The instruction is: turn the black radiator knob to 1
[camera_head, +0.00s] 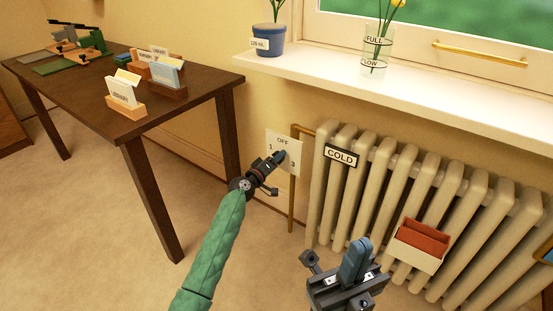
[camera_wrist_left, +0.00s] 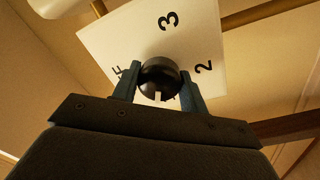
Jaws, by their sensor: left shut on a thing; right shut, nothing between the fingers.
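The black radiator knob (camera_wrist_left: 160,76) sits in front of a white dial plate (camera_head: 291,140), between the fingers of my left gripper (camera_head: 279,157), which is shut on it. In the head view the gripper hides the knob, and OFF, 1 and 3 show on the plate. In the left wrist view the plate (camera_wrist_left: 200,30) shows 3 at the top, 2 at the right and part of OFF at the left. The knob's white mark points down there, toward the side where 1 lies hidden. My right gripper (camera_head: 357,250) is shut and empty, in front of the radiator.
The cream radiator (camera_head: 400,185) carries a COLD sign (camera_head: 341,156) and a holder with a red-brown insert (camera_head: 422,242). A brass pipe (camera_head: 292,205) runs beside the plate. A dark table (camera_head: 75,95) stands left; a windowsill (camera_head: 430,95) with plants is above.

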